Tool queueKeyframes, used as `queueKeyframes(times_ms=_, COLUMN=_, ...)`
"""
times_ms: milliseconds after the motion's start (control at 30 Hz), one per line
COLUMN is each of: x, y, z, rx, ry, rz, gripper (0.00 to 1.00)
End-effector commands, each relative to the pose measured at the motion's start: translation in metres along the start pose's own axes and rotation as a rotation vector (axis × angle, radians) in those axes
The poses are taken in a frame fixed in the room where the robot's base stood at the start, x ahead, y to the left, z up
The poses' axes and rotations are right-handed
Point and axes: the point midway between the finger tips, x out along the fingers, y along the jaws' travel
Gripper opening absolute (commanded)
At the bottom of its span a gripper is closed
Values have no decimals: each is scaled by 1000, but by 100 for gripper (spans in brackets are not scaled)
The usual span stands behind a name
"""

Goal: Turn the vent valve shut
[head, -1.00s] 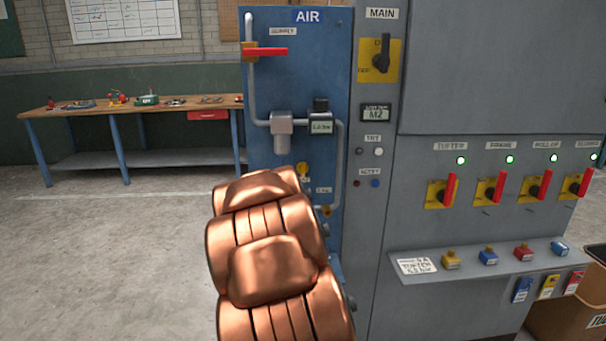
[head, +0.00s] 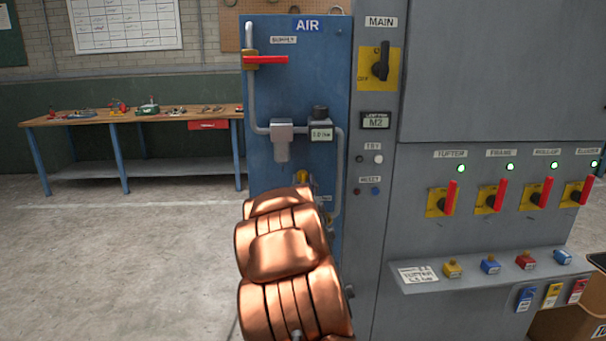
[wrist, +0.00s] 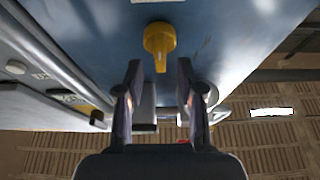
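A yellow valve knob (wrist: 160,40) sits on the blue panel in the wrist view, its handle pointing down in the picture. I cannot read a label that names it as the vent valve. My gripper (wrist: 158,78) is open and empty, its two dark fingers apart, with the knob just beyond the gap between the fingertips. In the head view a yellow knob (head: 301,177) shows in part on the blue air panel (head: 262,100), just above my copper-coloured arm. The arm hides my gripper and the lower panel in the head view.
A red supply lever (head: 268,60) and a regulator with a gauge (head: 320,132) are on the panel above. A grey cabinet (head: 470,110) with red-handled switches (head: 450,197) stands to the right. A workbench (head: 130,118) stands at the back left. The left floor is clear.

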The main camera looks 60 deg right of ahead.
Motion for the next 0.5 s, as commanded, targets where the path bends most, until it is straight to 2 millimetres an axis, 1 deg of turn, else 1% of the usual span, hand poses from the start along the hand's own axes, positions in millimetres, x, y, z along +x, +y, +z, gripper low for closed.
queueKeyframes(times_ms=33, x=8, y=0, z=0, rx=0, ry=0, rz=-1, gripper=38)
queueKeyframes(times_ms=100, x=16, y=0, z=0, rx=1, ry=0, rz=-1, gripper=38)
queueKeyframes(times_ms=200, x=26, y=0, z=0, rx=0, ry=0, rz=0, gripper=38)
queueKeyframes(times_ms=333, x=34, y=0, z=-1, rx=1, ry=1, rz=0, gripper=38)
queueKeyframes(times_ms=500, x=36, y=0, z=0, rx=1, ry=0, rz=0, gripper=38)
